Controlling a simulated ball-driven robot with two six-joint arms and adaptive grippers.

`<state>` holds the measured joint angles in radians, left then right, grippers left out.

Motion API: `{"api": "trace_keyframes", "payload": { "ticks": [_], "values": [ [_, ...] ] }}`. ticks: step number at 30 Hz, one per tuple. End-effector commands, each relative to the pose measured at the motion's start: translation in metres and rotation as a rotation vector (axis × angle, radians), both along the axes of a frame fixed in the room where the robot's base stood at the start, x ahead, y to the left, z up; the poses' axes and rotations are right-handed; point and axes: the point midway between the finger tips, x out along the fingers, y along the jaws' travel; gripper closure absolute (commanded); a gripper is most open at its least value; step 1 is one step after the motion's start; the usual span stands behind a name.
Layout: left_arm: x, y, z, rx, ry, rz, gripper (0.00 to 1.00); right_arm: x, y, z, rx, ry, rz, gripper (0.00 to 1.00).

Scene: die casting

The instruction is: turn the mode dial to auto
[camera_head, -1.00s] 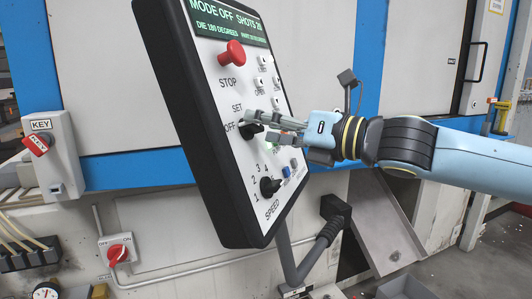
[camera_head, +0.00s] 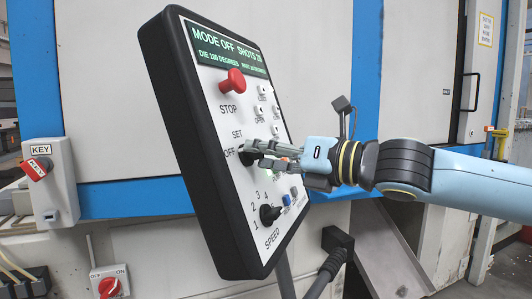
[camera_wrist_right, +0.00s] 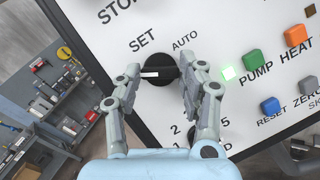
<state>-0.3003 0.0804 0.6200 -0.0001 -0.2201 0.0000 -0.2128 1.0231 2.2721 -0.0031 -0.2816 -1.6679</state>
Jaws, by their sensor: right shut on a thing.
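The mode dial (camera_head: 247,156) is a black knob on the tilted control panel (camera_head: 188,120). In the right wrist view the dial (camera_wrist_right: 163,66) has a white pointer mark facing left. SET is printed to its upper left and AUTO to its upper right. The panel's screen (camera_head: 229,53) reads MODE OFF. My right gripper (camera_head: 260,153) reaches in from the right, its fingers shut on the dial. In the right wrist view my right gripper (camera_wrist_right: 159,84) has one finger on each side of the knob, covering the OFF label's area. My left gripper is not in view.
A red stop button (camera_head: 232,81) sits above the dial, and the black speed knob (camera_head: 269,214) below it. A red key switch (camera_head: 35,168) is at the left.

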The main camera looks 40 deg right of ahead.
Motion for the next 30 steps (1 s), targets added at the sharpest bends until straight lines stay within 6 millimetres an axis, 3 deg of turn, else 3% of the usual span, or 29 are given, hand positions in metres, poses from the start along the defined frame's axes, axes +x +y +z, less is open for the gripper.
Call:
{"api": "trace_keyframes", "payload": {
  "ticks": [14,23,30],
  "values": [
    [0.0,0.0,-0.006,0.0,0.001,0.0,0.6,0.0,0.001,-0.001,0.091,0.055,-0.038,0.92],
    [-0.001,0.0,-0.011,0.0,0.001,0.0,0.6,-0.001,0.002,0.001,0.296,0.179,-0.124,0.92],
    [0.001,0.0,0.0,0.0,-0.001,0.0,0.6,-0.001,0.003,0.005,0.482,0.294,-0.203,0.92]
  ]
}}
